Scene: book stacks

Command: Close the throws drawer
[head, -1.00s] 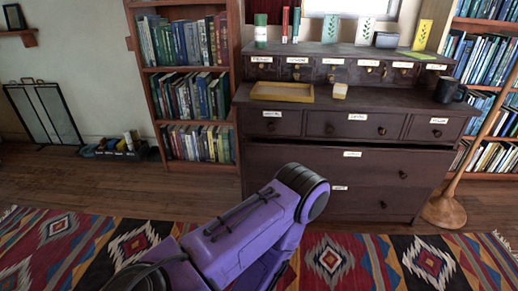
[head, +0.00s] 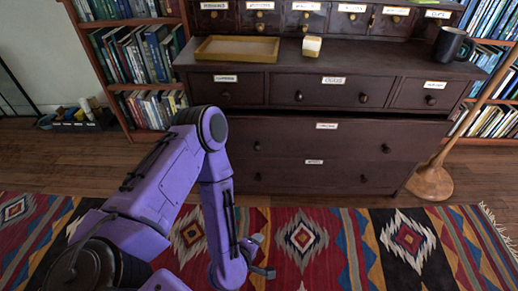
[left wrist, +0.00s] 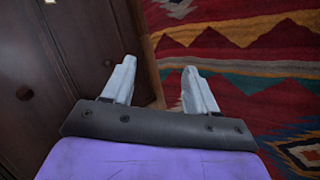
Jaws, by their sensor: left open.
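The dark wooden dresser (head: 340,75) stands against the wall in the head view. Its wide upper drawer (head: 290,139) stands slightly proud of the front, with a dark gap along its top edge. The wide lower drawer (head: 290,177) looks flush. Their white labels are too small to read, so I cannot tell which one says throws. My left gripper (head: 265,256) is open and empty, low over the rug in front of the dresser. In the left wrist view its fingers (left wrist: 160,78) are apart, with the dresser front (left wrist: 45,60) to their left. My right gripper is out of view.
A yellow tray (head: 237,49), a small cream-topped block (head: 312,46) and a dark mug (head: 453,45) sit on the dresser top. Bookshelves flank it. A wooden pole with a wide base (head: 431,183) stands at right. The patterned rug (head: 345,240) is clear.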

